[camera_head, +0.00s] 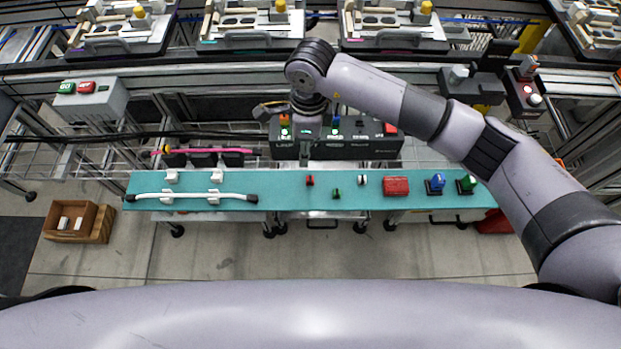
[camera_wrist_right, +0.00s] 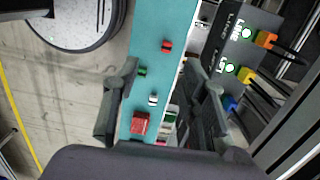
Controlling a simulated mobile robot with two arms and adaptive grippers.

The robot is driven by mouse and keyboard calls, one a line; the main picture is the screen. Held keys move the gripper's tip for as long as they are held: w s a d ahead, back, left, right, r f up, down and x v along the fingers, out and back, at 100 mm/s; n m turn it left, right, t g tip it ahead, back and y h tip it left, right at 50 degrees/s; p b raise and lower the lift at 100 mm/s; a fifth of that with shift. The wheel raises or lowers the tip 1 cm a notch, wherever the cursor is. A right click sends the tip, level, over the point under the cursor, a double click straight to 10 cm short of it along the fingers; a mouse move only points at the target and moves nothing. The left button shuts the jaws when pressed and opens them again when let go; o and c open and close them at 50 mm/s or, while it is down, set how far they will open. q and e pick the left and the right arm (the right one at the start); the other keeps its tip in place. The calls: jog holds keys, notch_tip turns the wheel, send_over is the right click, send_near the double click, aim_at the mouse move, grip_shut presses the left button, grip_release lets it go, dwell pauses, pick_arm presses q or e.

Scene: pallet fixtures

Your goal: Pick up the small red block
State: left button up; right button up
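The small red block (camera_head: 309,180) sits on the teal shelf (camera_head: 265,178), near its middle. In the right wrist view the small red block (camera_wrist_right: 167,47) lies beyond the fingertips, in the gap's direction. My right gripper (camera_head: 305,157) hangs above and behind the shelf, just behind the block in the head view. In the wrist view its fingers (camera_wrist_right: 162,78) are spread apart with nothing between them. My left gripper is not in view.
A small green block (camera_head: 336,193), a small white block (camera_head: 362,180) and a larger red block (camera_head: 396,186) share the shelf. A white curved bar (camera_head: 190,195) lies at its left. A black control box (camera_head: 360,145) stands behind the shelf.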

jog(key=d+f, duration=0.1)
jog(key=b, duration=0.7)
send_over(310, 178)
jog(key=shift+h, duration=0.4)
jog(key=f, duration=0.7)
jog(key=s+f, duration=0.1)
jog(key=f, duration=0.3)
jog(key=f+b, duration=0.1)
jog(key=f, duration=0.1)
jog(key=w+f+b, duration=0.1)
jog(key=f+b, duration=0.1)
jog(key=f, duration=0.1)
jog(key=shift+f, duration=0.15)
jog(key=shift+c, duration=0.6)
jog(key=c, duration=0.7)
jog(key=shift+r, duration=0.2)
